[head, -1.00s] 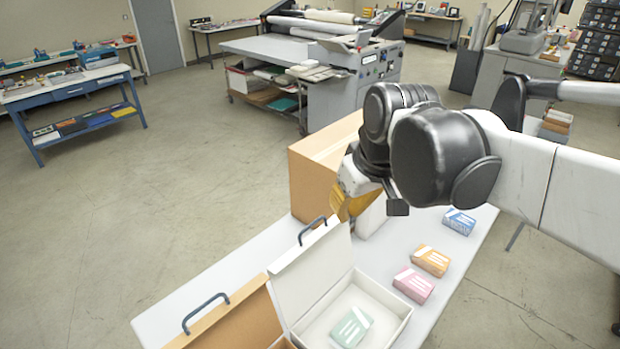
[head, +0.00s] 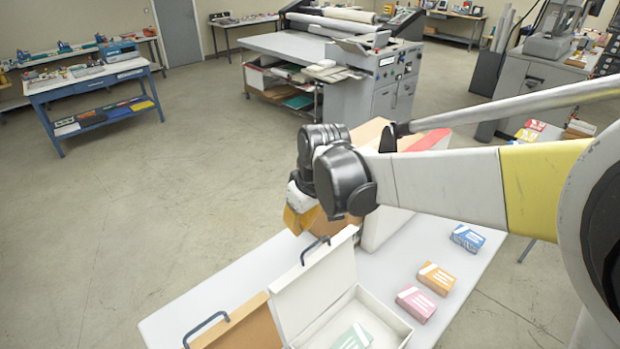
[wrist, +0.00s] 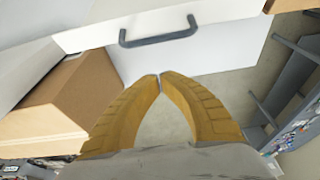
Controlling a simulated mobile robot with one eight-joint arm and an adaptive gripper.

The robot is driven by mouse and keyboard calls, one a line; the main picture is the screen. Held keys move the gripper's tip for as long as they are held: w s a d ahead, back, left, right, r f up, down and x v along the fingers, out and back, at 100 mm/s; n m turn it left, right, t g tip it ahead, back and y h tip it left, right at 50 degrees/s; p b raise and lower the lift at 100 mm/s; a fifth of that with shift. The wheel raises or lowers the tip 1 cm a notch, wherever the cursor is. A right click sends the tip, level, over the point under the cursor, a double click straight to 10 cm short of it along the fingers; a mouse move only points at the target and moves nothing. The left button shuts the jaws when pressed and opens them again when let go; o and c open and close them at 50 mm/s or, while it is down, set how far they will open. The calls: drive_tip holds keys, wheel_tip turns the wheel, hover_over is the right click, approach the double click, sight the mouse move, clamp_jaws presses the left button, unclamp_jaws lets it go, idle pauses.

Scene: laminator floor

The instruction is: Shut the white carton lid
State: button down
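The white carton (head: 395,323) stands on the table with its lid (head: 318,285) open, tilted up on the left side. A dark handle (head: 315,250) is on the lid's upper edge; it also shows near the top of the wrist view (wrist: 158,40). A green box (head: 352,338) lies inside the carton. My gripper (head: 298,222) is above the table's far left edge, beyond the lid and apart from it. In the wrist view its yellow fingertips (wrist: 160,77) meet, with nothing between them.
A brown carton (head: 245,330) with a raised, handled lid stands left of the white one. A large cardboard box (head: 372,133) is close behind my gripper. Pink (head: 416,304), orange (head: 436,279) and blue (head: 467,238) boxes lie at right. Open floor is left of the table.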

drive_tip(key=s+d, duration=0.2)
drive_tip(key=shift+s+d+r+p, duration=0.15)
drive_tip(key=shift+d+r+p, duration=0.1)
drive_tip(key=shift+d+p, duration=0.05)
drive_tip(key=shift+s+d, duration=0.15)
drive_tip(key=shift+d, duration=0.05)
